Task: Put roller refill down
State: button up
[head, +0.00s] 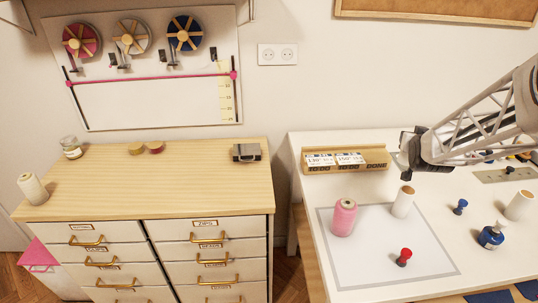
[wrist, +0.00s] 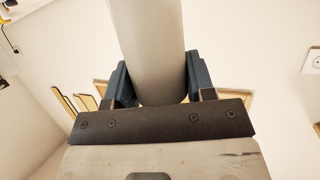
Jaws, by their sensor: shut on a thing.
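My gripper (head: 408,148) is above the back part of the white table, at the right of the head view. In the wrist view my gripper (wrist: 152,88) is shut on the roller refill (wrist: 147,45), a plain pale grey-white cylinder. Its near end sits between the two dark fingers, and its far end runs out of the top of the picture. In the head view the held refill cannot be clearly made out against the gripper and the pale wall.
The grey-bordered sheet (head: 375,267) has free room.

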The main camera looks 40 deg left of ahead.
jog(key=s+a+f+n+g+y, duration=0.2)
jog(key=s+a+n+g+y, duration=0.15)
jog(key=s+a, duration=1.25)
jog(key=s+a+f+n+g+y, duration=0.3)
jog(key=s+a+n, duration=0.1)
jog(key=s+a, duration=1.2)
jog(key=s+a+f+n+g+y, duration=0.1)
jog(key=s+a+f+n+g, duration=0.1)
jog(key=s+a, duration=0.7)
jog(key=s+n+g, duration=0.1)
jog(key=s, duration=0.1)
jog(key=shift+s+a+f+g, duration=0.25)
jog(key=shift+s+a+g, duration=0.1)
jog(key=shift+s, duration=0.05)
jog(key=w+a, duration=0.3)
jog(key=a, duration=0.3)
jog(key=w+a+f, duration=0.1)
jog(key=w+a, duration=0.2)
jog(key=a, duration=0.4)
jog(key=shift+w+a+f, duration=0.2)
jog(key=shift+w+a, duration=0.1)
jog(key=shift+w+a+f, duration=0.1)
jog(key=shift+a+f, duration=0.1)
jog(key=shift+f, duration=0.7)
jog(key=shift+w+a+f, duration=0.1)
jog(key=shift+a+f, duration=0.1)
jog(key=shift+f, duration=0.7)
